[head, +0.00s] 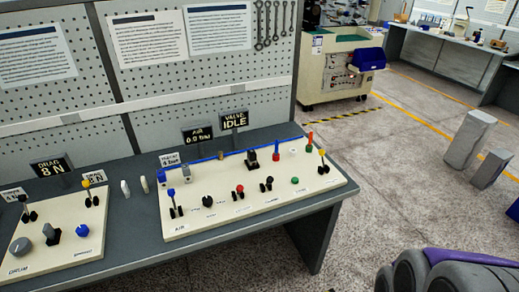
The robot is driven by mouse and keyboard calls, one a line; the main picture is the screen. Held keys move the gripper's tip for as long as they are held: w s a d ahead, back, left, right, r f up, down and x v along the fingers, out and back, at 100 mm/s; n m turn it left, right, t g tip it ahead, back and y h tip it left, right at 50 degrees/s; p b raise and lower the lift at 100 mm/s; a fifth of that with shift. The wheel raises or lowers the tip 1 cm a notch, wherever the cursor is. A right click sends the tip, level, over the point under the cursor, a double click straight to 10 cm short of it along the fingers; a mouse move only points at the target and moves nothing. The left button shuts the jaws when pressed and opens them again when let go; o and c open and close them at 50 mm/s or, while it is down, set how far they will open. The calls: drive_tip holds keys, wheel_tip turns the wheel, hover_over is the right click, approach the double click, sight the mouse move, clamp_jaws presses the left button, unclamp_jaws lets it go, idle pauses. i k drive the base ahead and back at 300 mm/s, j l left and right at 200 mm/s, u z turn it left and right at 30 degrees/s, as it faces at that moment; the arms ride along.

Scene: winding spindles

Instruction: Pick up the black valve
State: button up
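Several black pieces stand on the cream panel (225,215) on the bench, and none is clearly labelled as the valve. A black piece with a square base and an upright stem (252,160) stands near the panel's back edge, below the "VALVE IDLE" sign (234,120). A round black knob (207,201) sits further front and left. Purple and grey parts at the lower right look like my own body. I see no gripper fingers clearly, and nothing touches the black pieces.
A pegboard wall (190,75) rises behind the bench. A cream cart (335,85) with a blue bin (369,59) stands beyond. Two grey blocks (467,140) stand at right. The floor (385,165) between is clear.

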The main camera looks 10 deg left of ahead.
sight(251, 154)
drive_tip(key=i+j+u, duration=0.35)
drive_tip(key=j, duration=0.25)
drive_tip(key=i+j+u, duration=0.3)
drive_tip(key=j, duration=0.3)
drive_tip(key=i+j+u, duration=0.35)
drive_tip(key=j, duration=0.15)
